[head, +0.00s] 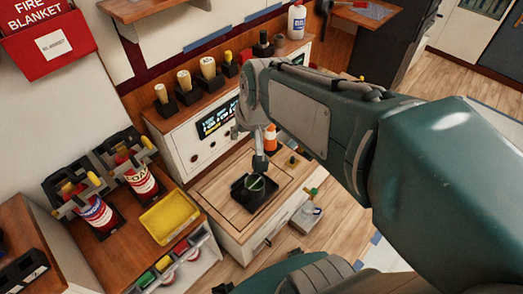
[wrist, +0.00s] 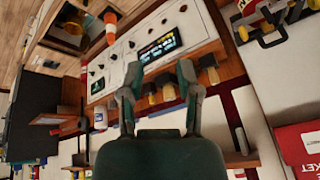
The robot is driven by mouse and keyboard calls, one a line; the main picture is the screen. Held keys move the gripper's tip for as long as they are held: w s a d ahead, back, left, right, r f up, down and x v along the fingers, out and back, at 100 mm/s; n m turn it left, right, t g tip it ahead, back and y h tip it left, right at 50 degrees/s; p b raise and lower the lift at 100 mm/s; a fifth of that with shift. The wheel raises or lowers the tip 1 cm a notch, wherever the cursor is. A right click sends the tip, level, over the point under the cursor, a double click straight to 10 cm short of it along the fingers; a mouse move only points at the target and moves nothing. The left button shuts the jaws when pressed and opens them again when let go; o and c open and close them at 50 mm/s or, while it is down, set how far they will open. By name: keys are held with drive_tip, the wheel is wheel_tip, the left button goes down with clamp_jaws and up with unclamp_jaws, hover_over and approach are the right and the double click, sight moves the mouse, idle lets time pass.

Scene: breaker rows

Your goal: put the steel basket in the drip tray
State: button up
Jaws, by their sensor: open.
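Which tray is the drip tray is unclear, since a yellow rectangular tray (head: 170,218) also lies on the bench to the left.
A white control console (head: 200,130) with a display and several dark-based, wooden-topped tools stands behind the counter. An orange and white bottle or cone (head: 270,138) stands near my gripper. Red-labelled cans (head: 140,178) stand in black holders at left. Floor shows at right.

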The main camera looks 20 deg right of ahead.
drive_tip(key=s+r+n, duration=0.2)
drive_tip(key=s, duration=0.8)
drive_tip(key=shift+s+r+t+h, duration=0.15)
drive_tip(key=shift+r+t+h, duration=0.2)
drive_tip(key=shift+t+h, duration=0.05)
drive_tip(key=shift+a, duration=0.1)
idle(0.4)
